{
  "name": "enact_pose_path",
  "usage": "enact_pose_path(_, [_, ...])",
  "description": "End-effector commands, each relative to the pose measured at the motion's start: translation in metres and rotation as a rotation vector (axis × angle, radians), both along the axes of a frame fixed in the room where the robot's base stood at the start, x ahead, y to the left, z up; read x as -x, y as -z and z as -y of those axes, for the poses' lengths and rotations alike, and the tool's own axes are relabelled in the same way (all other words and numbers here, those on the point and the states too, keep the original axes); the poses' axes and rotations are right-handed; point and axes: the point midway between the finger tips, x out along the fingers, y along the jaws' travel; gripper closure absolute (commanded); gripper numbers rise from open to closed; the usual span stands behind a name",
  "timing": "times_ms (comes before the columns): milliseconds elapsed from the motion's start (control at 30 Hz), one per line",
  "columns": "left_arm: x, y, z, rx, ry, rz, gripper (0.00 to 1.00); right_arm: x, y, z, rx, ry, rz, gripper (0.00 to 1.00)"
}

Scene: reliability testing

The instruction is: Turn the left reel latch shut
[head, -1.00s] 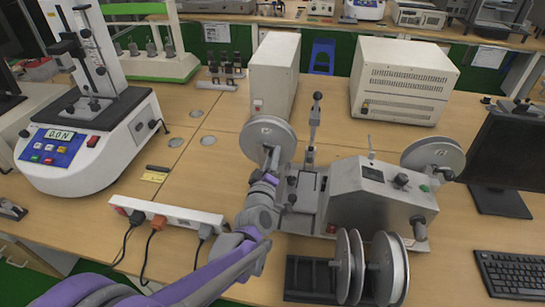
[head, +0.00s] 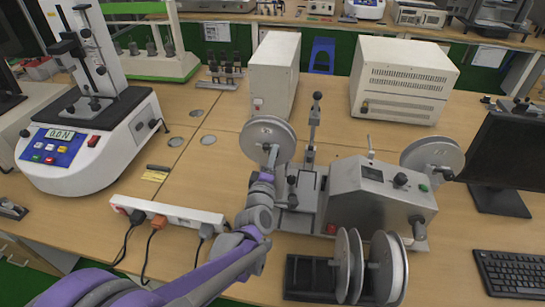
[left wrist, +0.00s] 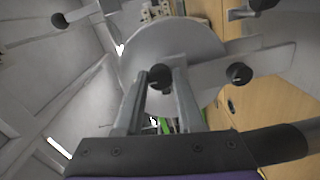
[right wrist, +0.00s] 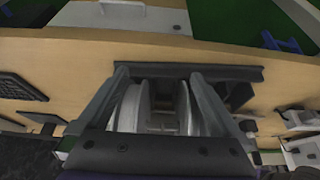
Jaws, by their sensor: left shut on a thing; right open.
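The left reel (head: 264,128) is a grey disc on the left side of the grey reel machine (head: 385,195). In the left wrist view the reel (left wrist: 190,42) fills the area ahead of the fingers. Its latch shows there as a dark round knob (left wrist: 159,76) in front of the disc. My left gripper (left wrist: 163,78) is shut on this latch, with a finger on each side of it. In the head view the left gripper (head: 270,160) covers the latch, so its angle is hidden. My right gripper (right wrist: 158,75) is open and empty, seen only in its wrist view.
A black stand with metal reels (head: 372,268) stands in front of the machine; these reels also show beyond my right fingers (right wrist: 185,105). The right reel (head: 432,155) is on the machine's right. A power strip (head: 165,212) lies left of my left arm.

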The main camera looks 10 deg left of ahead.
Motion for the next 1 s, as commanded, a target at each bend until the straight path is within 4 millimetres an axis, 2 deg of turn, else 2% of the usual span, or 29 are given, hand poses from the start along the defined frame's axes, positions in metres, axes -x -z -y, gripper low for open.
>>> enact_pose_path(167, [0.000, 0.000, 0.000, 0.002, 0.001, -0.001, 1.00, 0.000, 0.000, 0.000, 0.000, 0.000, 0.000, 0.00])
enact_pose_path(200, [0.000, 0.000, 0.000, 0.002, 0.001, -0.001, 0.60, 0.000, 0.000, 0.000, 0.000, 0.000, 0.000, 0.00])
enact_pose_path(333, [0.000, 0.000, 0.000, 0.001, 0.000, -0.001, 0.36, 0.000, 0.000, 0.000, 0.000, 0.000, 0.000, 0.00])
enact_pose_path(367, [0.000, 0.000, 0.000, 0.001, 0.000, -0.001, 0.33, 0.000, 0.000, 0.000, 0.000, 0.000, 0.000, 0.00])
enact_pose_path(633, [0.001, 0.000, 0.000, 0.000, 0.000, 0.000, 0.33, 0.000, 0.000, 0.000, 0.000, 0.000, 0.000, 0.00])
enact_pose_path(733, [0.006, 0.000, 0.000, 0.000, 0.000, 0.000, 0.33, 0.000, 0.000, 0.000, 0.000, 0.000, 0.000, 0.00])
enact_pose_path(867, [0.026, 0.000, 0.000, 0.001, 0.001, 0.000, 0.33, 0.000, 0.002, 0.000, 0.000, 0.000, -0.001, 0.00])
enact_pose_path(1000, [0.056, 0.000, 0.001, 0.001, 0.001, 0.000, 0.33, 0.000, 0.003, 0.000, 0.000, 0.000, -0.001, 0.00])
